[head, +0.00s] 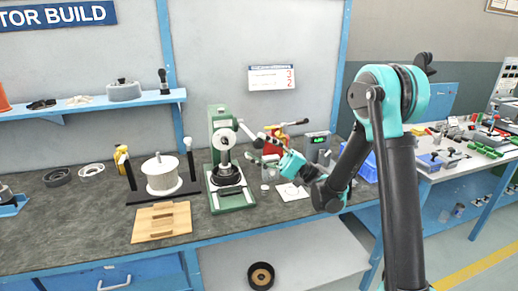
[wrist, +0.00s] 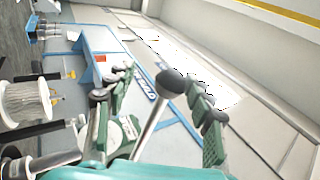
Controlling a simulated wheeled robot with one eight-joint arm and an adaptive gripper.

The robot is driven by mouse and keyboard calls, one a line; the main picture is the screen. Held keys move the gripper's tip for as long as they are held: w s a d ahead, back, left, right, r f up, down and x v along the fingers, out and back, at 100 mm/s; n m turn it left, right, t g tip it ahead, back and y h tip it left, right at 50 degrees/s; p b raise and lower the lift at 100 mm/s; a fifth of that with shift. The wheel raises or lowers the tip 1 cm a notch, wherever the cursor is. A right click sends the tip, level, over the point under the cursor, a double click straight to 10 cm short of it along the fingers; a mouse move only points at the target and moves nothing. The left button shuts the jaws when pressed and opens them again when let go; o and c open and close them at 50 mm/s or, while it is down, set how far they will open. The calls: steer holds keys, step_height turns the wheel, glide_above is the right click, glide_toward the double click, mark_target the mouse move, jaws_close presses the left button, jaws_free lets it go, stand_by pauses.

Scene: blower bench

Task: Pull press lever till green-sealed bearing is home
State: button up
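The green press (head: 222,150) stands on the bench, with a black part (head: 228,176) under its ram. I cannot make out the green seal of the bearing. The press lever (head: 246,132) slants down to the right from the press hub. In the wrist view its steel rod (wrist: 150,125) ends in a dark ball knob (wrist: 172,83). My gripper (head: 262,146) is at the lever's outer end. In the wrist view my gripper (wrist: 160,92) is open, with one finger on each side of the lever and visible gaps between.
A white wire spool (head: 162,175) on a black stand and a wooden block tray (head: 161,222) are left of the press. A red tool (head: 274,144) and a display box (head: 318,147) are behind my gripper. The bench front right of the press is mostly clear.

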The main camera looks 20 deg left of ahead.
steer(key=v, duration=1.1)
steer(key=shift+w+d+f, duration=0.15)
steer(key=shift+d+f, duration=0.1)
steer(key=s+d+f+m+t+h, duration=0.3)
steer(key=f+t+h, duration=0.2)
steer(key=f+h, duration=0.1)
steer(key=s+d+f+m+t+h, duration=0.2)
steer(key=s+d+f+t+h, duration=0.15)
steer(key=f+t+h, duration=0.25)
steer(key=s+d+f+t+h, duration=0.1)
steer(key=s+d+f+h, duration=0.1)
steer(key=d, duration=0.5)
steer(key=s+d+f+t+h, duration=0.1)
steer(key=s+d+f+h, duration=0.1)
steer(key=d+h, duration=0.3)
steer(key=s+d+f+t+h, duration=0.1)
steer(key=s+d+f+h, duration=0.2)
steer(key=d, duration=0.7)
steer(key=shift+s+n, duration=0.3)
steer(key=shift+s, duration=0.1)
steer(key=shift+f, duration=0.15)
steer(key=shift+c, duration=0.2)
